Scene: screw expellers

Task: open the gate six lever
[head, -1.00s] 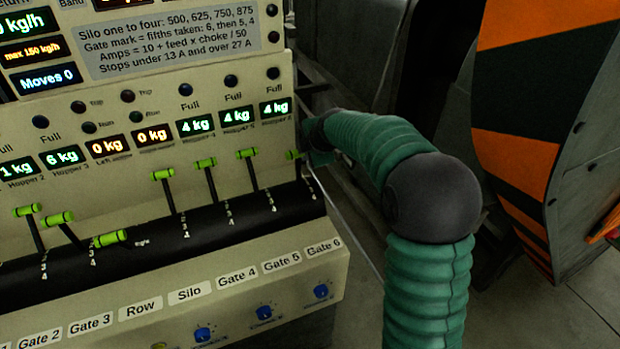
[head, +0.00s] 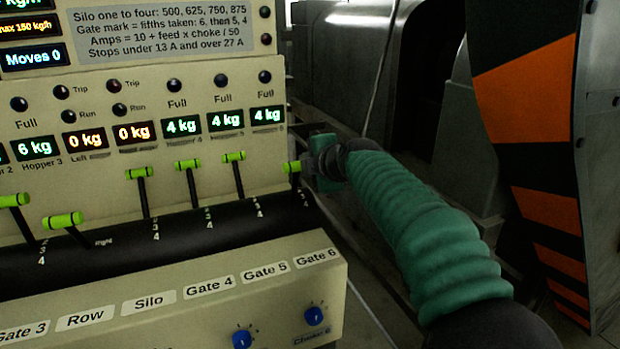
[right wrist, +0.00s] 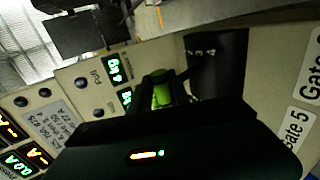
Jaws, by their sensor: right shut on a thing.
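The gate six lever (head: 292,167) is the rightmost in a row of black levers with green handles. It stands up from the black curved cover, above the Gate 6 label (head: 317,256). My right gripper (head: 308,165) reaches it from the right in the head view. In the right wrist view the green handle (right wrist: 162,90) sits between the dark fingers of my right gripper (right wrist: 163,95), which is shut on it. The fingers hide part of the handle and shaft. My left gripper is not in view.
The gate five lever (head: 233,157) stands just left of the held one. Blue knobs (head: 315,316) are on the lower front panel. Displays (head: 267,116) reading 4 kg sit above the levers. An orange and black striped panel (head: 535,80) stands to the right.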

